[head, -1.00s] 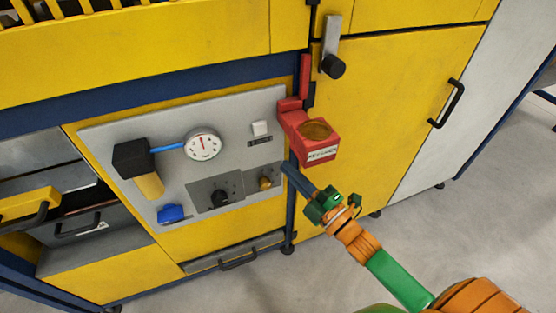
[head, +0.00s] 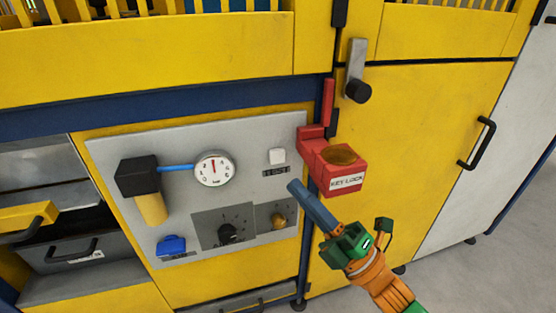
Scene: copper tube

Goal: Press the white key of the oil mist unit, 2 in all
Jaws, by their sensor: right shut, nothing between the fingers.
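The oil mist unit is a grey panel (head: 120,146) on a yellow cabinet front. Its white key (head: 277,156) sits at the upper right of the panel, above a small dark label. My right gripper (head: 294,186) is shut and empty, its dark blue fingers pointing up and left. In the picture the fingertips are just below and right of the white key, apart from it. The depth gap between tips and panel is hard to tell. My left gripper is not in view.
A red key-lock box (head: 346,181) juts out right of the panel, close to my right gripper. The panel also carries a gauge (head: 214,169), a black-topped yellow cylinder (head: 152,208), a black knob (head: 228,233), a brass knob (head: 278,220) and a blue part (head: 171,245).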

